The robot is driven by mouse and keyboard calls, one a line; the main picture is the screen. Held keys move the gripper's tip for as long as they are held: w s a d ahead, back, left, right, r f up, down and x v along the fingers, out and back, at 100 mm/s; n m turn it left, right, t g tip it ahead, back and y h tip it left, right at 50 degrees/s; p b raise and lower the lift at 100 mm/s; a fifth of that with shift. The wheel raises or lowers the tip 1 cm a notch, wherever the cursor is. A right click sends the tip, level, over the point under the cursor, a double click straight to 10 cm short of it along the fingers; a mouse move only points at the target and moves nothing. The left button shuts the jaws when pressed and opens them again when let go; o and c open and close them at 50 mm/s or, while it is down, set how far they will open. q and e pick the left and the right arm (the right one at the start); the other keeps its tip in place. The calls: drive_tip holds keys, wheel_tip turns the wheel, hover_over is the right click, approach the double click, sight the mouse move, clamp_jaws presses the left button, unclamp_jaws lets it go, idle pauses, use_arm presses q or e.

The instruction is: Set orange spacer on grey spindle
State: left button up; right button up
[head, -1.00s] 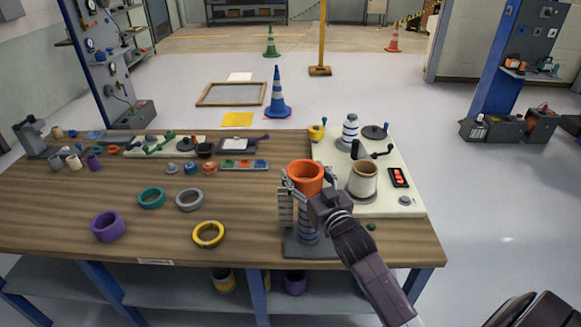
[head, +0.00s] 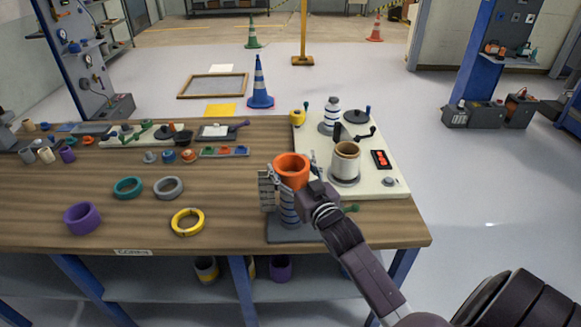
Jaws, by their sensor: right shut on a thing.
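The orange spacer (head: 291,168) is an upright, open-topped ring in the head view, near the front right of the workbench. My right gripper (head: 292,180) is shut on it, with fingers on its left and right sides. The grey spindle (head: 289,209) is a ribbed post on a dark base plate (head: 295,233), directly below the spacer in the picture. The spindle's top is hidden behind the spacer and fingers, so I cannot tell whether the spacer is around it or above it. My left gripper is out of view.
A cream machine panel (head: 376,190) with a cream-and-brown cup (head: 346,160) stands right of the spindle. Yellow (head: 188,222), grey (head: 169,188), teal (head: 127,187) and purple (head: 82,217) rings lie left. The wood between them and the spindle is clear.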

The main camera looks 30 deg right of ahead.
wheel_tip(320, 180, down, 2)
drive_tip(key=shift+f+b, duration=0.1)
drive_tip(key=shift+b, duration=0.75)
drive_tip(key=shift+f+b, duration=4.6)
drive_tip(key=shift+f, duration=2.7)
drive_tip(key=o, duration=1.4)
drive_tip(key=shift+f, duration=0.1)
drive_tip(key=s, duration=0.4)
drive_tip(key=s+a, duration=0.1)
drive_tip(key=s, duration=0.7)
drive_tip(key=shift+a, duration=0.4)
